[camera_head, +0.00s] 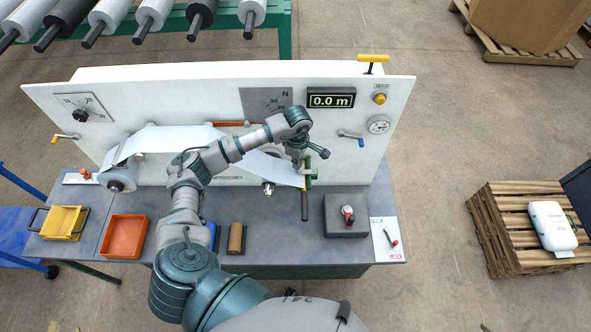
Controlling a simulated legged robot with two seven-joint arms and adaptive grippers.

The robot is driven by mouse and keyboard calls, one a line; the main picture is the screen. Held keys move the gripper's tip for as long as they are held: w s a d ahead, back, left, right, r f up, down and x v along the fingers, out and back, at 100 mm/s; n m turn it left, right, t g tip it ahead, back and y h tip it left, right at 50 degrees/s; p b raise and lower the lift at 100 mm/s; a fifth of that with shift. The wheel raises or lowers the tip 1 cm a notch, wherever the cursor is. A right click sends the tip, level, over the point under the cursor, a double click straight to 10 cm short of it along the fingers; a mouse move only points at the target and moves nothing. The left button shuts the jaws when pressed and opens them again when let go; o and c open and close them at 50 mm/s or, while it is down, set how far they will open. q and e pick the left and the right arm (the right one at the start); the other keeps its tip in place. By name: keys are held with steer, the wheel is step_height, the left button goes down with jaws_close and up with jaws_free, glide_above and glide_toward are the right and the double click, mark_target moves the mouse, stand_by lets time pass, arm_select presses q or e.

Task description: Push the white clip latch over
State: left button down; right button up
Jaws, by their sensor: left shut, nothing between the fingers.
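My left arm reaches up across the table to the front of the white machine (220,85). My left gripper (321,152) is shut, with nothing visible in it, near the right end of the white film (225,143). Just below it is a small green and pale clip-like part (309,171) with a dark handle (304,205) hanging down. This may be the white clip latch, but it is too small to tell its position or whether the gripper touches it. My right gripper is not in view.
The table holds an orange tray (124,257), a yellow bin (45,236), a brown block (236,239), a grey block with a red-tipped knob (346,229) and a white card (387,254).

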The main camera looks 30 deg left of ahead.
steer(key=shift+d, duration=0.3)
arm_select(q)
steer(key=shift+d, duration=0.1)
steer(key=shift+d, duration=0.1)
steer(key=shift+w+d+f, duration=0.1)
steer(key=shift+w+d, duration=0.1)
steer(key=shift+d, duration=0.7)
steer(key=shift+w+d, duration=0.1)
steer(key=shift+d, duration=0.2)
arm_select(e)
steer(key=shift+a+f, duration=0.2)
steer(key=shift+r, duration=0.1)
